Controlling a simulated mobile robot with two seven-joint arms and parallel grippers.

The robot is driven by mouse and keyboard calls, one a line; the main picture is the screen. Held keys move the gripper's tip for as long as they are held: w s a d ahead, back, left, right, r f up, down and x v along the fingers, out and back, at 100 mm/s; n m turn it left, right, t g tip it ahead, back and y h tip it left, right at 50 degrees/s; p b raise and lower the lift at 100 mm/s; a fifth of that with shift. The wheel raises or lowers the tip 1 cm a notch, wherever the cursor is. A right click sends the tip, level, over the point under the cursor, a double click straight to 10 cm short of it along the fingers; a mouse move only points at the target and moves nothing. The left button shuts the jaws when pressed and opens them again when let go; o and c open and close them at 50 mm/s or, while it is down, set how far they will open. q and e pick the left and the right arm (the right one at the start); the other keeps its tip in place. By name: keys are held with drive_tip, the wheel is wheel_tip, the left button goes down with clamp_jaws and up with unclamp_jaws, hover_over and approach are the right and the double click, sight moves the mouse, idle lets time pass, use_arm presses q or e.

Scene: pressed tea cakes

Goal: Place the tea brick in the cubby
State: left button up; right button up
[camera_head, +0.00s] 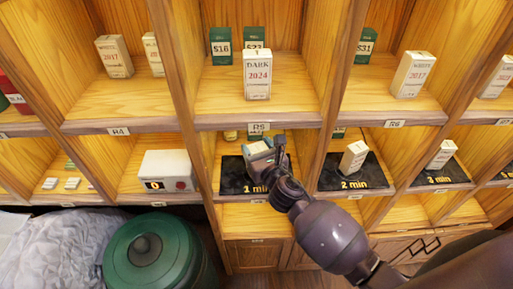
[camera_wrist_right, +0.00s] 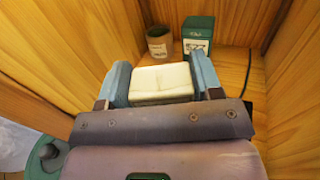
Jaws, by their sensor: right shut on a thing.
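A pale cream block, seemingly the tea brick (camera_head: 258,147), is between the fingers of my right gripper (camera_head: 264,152). In the right wrist view the brick (camera_wrist_right: 160,82) lies between the two blue-grey fingers of my right gripper (camera_wrist_right: 161,76), which is shut on it. My right gripper reaches into the wooden cubby (camera_head: 286,185) below the R5 label, above a black mat (camera_head: 233,179) marked "1 min". The arm hides part of the mat, and I cannot tell whether the brick touches it. My left gripper is not in view.
A green box (camera_wrist_right: 198,35) and a small brown-grey canister (camera_wrist_right: 159,42) stand at the cubby's back. Wooden walls flank my gripper. A scale (camera_head: 166,171) stands left; light boxes stand on mats marked "2 min" (camera_head: 351,183) and "3 min". A green lidded bin (camera_head: 157,258) stands below.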

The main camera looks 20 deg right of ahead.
drive_tip(key=shift+r, duration=0.1)
drive_tip(key=shift+f, duration=0.4)
drive_tip(key=shift+f+b, duration=0.25)
drive_tip(key=shift+b, duration=0.15)
drive_tip(key=o, duration=1)
drive_tip(key=shift+r+p, duration=0.45)
drive_tip(key=shift+r, duration=0.2)
drive_tip(key=s+d, duration=0.1)
drive_tip(key=s, duration=1.1)
drive_tip(key=shift+d, duration=0.15)
